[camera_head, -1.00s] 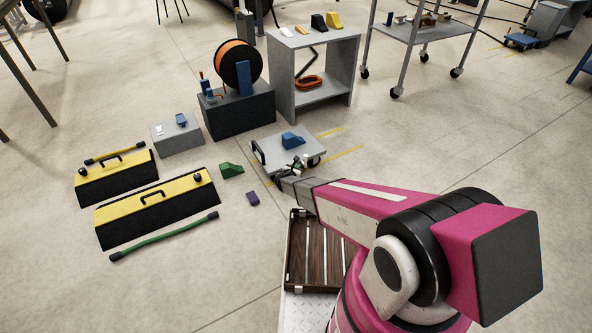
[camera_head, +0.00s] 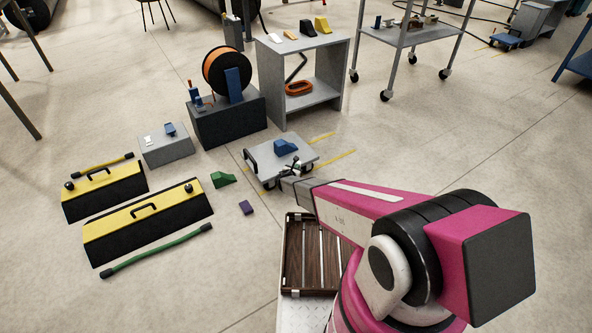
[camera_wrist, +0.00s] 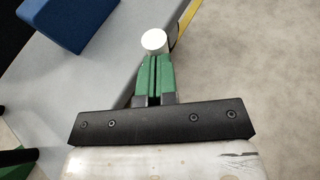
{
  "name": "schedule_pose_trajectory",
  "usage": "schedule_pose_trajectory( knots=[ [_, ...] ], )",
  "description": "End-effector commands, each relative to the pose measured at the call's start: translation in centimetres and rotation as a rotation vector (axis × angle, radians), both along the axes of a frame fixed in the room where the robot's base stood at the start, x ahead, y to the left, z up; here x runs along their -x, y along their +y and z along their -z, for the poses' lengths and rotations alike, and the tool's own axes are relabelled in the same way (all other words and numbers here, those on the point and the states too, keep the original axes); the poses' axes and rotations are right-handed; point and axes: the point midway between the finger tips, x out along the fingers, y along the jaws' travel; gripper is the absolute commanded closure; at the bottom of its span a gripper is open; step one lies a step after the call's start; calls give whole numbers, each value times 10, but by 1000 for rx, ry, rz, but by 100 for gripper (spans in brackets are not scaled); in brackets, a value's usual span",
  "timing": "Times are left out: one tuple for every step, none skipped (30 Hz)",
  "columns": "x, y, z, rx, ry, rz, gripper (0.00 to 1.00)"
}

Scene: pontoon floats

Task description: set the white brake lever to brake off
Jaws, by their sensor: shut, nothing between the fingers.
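The white brake lever shows in the wrist view as a round white end (camera_wrist: 154,41) beside the edge of a grey cart top. It lies just beyond my gripper's tips, and I cannot tell whether they touch it. My gripper (camera_wrist: 154,76) has green fingers pressed together with nothing between them. In the head view my gripper (camera_head: 291,170) is at the near side of the low grey cart (camera_head: 302,149). There the lever is too small to make out clearly, and its setting cannot be read.
A blue wedge (camera_head: 285,147) sits on the cart; it also shows in the wrist view (camera_wrist: 68,22). A green wedge (camera_head: 223,180) and a purple block (camera_head: 246,208) lie on the floor to the left. A grey shelf unit (camera_head: 262,85) stands behind.

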Motion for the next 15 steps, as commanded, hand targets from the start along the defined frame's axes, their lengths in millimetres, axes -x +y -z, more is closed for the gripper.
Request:
schedule_pose_trajectory(
  knots=[
    [0,-2,-1,-13,8,2,100],
    [-1,-3,-2,-23,15,1,100],
    [-1,-4,-3,-36,24,1,100],
    [-2,-5,-3,-49,33,1,100],
    [-3,-6,-3,-63,43,2,100],
    [-4,-8,-4,-85,57,1,100],
    [-5,-9,-5,-102,68,2,100],
    [-6,-10,-5,-123,81,2,100],
    [-7,-13,-6,-148,98,1,100],
    [-9,-14,-7,-168,111,2,100],
    [-10,-16,-7,-188,124,1,100],
    [-11,-18,-7,-212,140,1,100],
    [-12,-19,-7,-230,152,2,100],
    [-13,-20,-7,-247,165,1,100],
    [-14,-22,-7,-269,179,2,100]
  ],
)
